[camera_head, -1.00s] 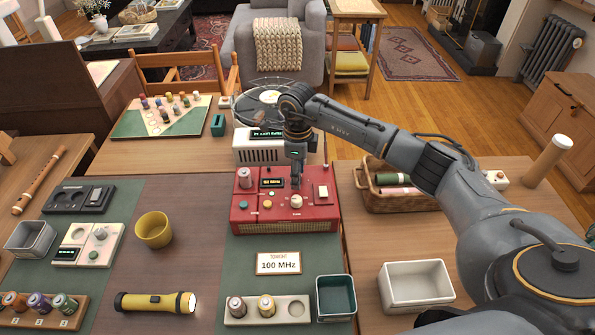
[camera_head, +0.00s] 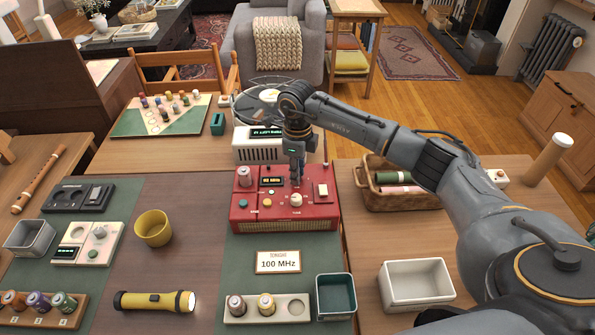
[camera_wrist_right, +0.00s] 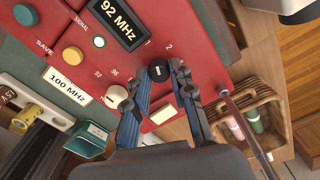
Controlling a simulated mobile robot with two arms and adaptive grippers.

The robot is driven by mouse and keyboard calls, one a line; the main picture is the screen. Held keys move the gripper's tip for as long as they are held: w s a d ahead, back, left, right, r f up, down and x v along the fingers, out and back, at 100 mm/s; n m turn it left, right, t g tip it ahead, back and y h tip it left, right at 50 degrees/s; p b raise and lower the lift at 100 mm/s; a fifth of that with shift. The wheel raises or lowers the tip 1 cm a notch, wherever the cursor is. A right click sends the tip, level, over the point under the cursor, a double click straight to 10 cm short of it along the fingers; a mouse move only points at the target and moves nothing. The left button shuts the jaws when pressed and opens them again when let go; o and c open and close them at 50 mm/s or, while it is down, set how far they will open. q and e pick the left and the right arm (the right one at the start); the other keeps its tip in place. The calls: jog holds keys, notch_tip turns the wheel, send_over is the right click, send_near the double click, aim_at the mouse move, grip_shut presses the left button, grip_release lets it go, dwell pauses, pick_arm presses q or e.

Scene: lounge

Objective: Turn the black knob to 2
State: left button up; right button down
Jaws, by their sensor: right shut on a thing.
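The red radio (camera_head: 285,213) stands on the green mat, and its display reads 92 MHz in the right wrist view. The black knob (camera_wrist_right: 158,71) sits on its panel, with the printed marks 1 and 2 just beyond it; I cannot make out where its pointer is. My right gripper (camera_wrist_right: 161,73) is shut on the knob from above, one finger on each side. In the head view my right gripper (camera_head: 297,181) hides the knob. My left gripper is not in view.
A cream tuning knob (camera_wrist_right: 116,96) and a cream switch (camera_wrist_right: 163,114) are close to my fingers. A thin antenna (camera_wrist_right: 245,130) rises at the radio's side. A white device (camera_head: 262,150) stands behind it. A card (camera_head: 278,262) reading 100 MHz lies in front.

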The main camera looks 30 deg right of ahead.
jog(key=m, duration=0.4)
jog(key=shift+m, duration=2)
jog(key=c, duration=1.1)
grip_release()
jog(key=shift+r, duration=0.15)
notch_tip(320, 180, up, 12)
jog(key=shift+f, duration=0.1)
